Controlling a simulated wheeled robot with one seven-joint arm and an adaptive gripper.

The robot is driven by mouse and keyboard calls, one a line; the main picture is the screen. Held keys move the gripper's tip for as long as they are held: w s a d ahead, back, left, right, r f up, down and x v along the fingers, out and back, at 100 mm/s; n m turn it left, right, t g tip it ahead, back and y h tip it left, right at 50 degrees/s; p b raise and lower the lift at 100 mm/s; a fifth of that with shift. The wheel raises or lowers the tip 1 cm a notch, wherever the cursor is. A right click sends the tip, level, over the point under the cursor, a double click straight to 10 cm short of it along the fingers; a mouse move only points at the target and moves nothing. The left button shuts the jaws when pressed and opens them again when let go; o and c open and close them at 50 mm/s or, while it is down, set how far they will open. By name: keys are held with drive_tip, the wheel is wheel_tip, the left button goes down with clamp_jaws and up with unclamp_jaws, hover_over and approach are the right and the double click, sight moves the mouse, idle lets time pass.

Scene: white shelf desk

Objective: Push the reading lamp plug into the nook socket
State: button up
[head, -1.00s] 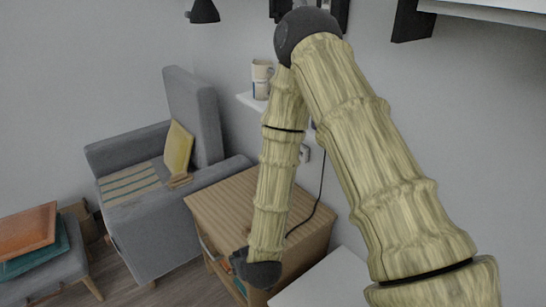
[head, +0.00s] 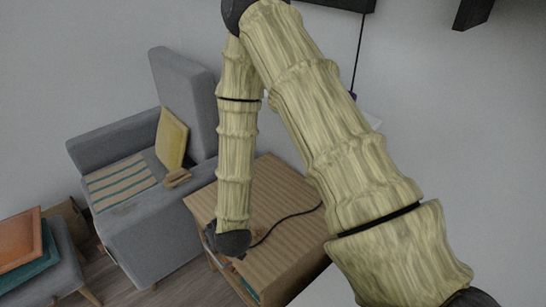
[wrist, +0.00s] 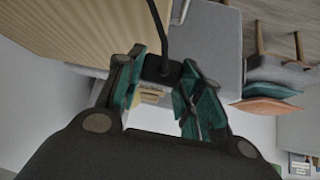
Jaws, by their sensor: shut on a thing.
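A black plug (wrist: 161,68) with a black cord shows in the wrist view, between the teal-padded fingers of my gripper (wrist: 163,80). My gripper is shut on it. The cord (wrist: 158,25) runs off the top of that view. In the head view the cord (head: 290,217) lies across the wooden cabinet top and runs to the dark end of my arm. My fingers and the plug cannot be made out there. I cannot make out the nook socket in either current view; my arm covers part of the wall.
The wooden cabinet (head: 275,190) stands beside a grey armchair (head: 150,215) with a yellow cushion (head: 172,138). A footstool (head: 55,270) with folded cloths is at lower left. A black bracket (head: 472,14) hangs from the wall at upper right.

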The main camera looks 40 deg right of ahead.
drive_tip(key=w+d+r+m+g+h+p, duration=0.1)
drive_tip(key=d+m, duration=0.4)
drive_tip(key=d, duration=0.5)
drive_tip(key=w+d+r+m+g+h+p, duration=0.2)
drive_tip(key=w+d+r+m+g+h, duration=0.1)
drive_tip(key=d, duration=0.8)
drive_tip(key=w+d+r+m+g+h+p, duration=0.1)
drive_tip(key=w+d+r+m+g+h, duration=0.1)
drive_tip(key=d+r+m+h, duration=0.3)
drive_tip(key=shift+w+d+r+m+g+h, duration=0.55)
drive_tip(key=shift+d+m, duration=0.95)
drive_tip(key=shift+d, duration=1.65)
drive_tip(key=shift+s+f+g, duration=0.15)
drive_tip(key=shift+f+g, duration=0.1)
drive_tip(key=shift+f, duration=0.05)
drive_tip(key=shift+a+r+p, duration=0.1)
drive_tip(key=shift+p, duration=0.5)
drive_tip(key=shift+w+d+p, duration=0.15)
drive_tip(key=shift+d, duration=1.3)
drive_tip(key=shift+w+d+p, duration=0.1)
drive_tip(key=shift+d+p, duration=0.05)
drive_tip(key=shift+d, duration=1.3)
drive_tip(key=shift+p, duration=0.7)
drive_tip(key=shift+w+d+p, duration=0.15)
drive_tip(key=shift+d+p, duration=0.15)
drive_tip(key=shift+d, duration=1.35)
